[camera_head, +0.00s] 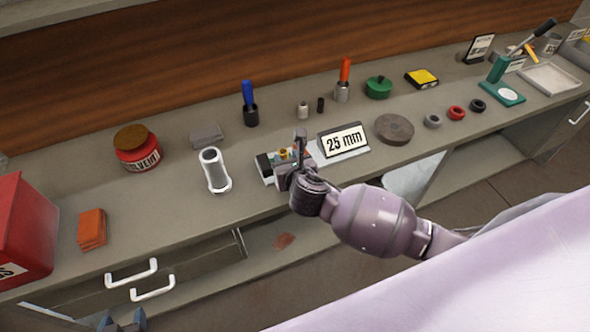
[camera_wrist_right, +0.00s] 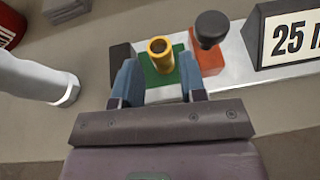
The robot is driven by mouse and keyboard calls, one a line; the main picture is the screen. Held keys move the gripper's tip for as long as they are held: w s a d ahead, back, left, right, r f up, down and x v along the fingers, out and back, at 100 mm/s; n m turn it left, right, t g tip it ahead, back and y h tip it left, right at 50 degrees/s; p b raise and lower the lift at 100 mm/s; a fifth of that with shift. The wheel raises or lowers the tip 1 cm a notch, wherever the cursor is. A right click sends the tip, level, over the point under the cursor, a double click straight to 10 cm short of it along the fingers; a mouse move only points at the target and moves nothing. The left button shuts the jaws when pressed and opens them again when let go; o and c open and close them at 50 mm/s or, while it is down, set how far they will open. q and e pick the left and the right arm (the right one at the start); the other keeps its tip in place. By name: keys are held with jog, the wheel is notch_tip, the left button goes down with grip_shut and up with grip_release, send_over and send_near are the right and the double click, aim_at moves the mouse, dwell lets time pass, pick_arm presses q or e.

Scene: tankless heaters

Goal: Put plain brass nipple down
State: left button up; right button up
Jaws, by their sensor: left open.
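The plain brass nipple (camera_wrist_right: 161,56) is a short yellow tube. It stands upright on the green pad (camera_wrist_right: 149,79) of a pale tray (camera_wrist_right: 232,60). In the right wrist view my right gripper (camera_wrist_right: 160,82) has its blue fingers on either side of the nipple, with a gap showing, so it looks open around it. In the head view the nipple (camera_head: 283,152) is small and partly hidden by my right gripper (camera_head: 291,160). My left gripper (camera_head: 122,322) is open and empty at the bottom left edge, low in front of the bench.
A dark-knobbed piece (camera_wrist_right: 210,30) sits beside the nipple on an orange pad. A red tin (camera_head: 138,150) and orange blocks (camera_head: 92,229) are farther left.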

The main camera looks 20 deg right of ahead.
jog(key=v, duration=0.7)
jog(key=shift+s+r, duration=0.2)
jog(key=shift+s, duration=0.05)
jog(key=s+d+f+m, duration=0.3)
jog(key=s+m, duration=0.2)
jog(key=m, duration=0.6)
jog(key=s+d+f+m+g, duration=0.1)
jog(key=s+d+f+m, duration=0.3)
jog(key=m, duration=0.8)
jog(key=s+d+f+m+g, duration=0.1)
jog(key=s+d+f+m, duration=0.3)
jog(key=m, duration=0.7)
jog(key=s, duration=0.2)
jog(key=shift+s+f+m+y, duration=0.15)
jog(key=shift+s+m+y, duration=0.15)
jog(key=shift+d+f, duration=0.1)
jog(key=shift+d, duration=0.05)
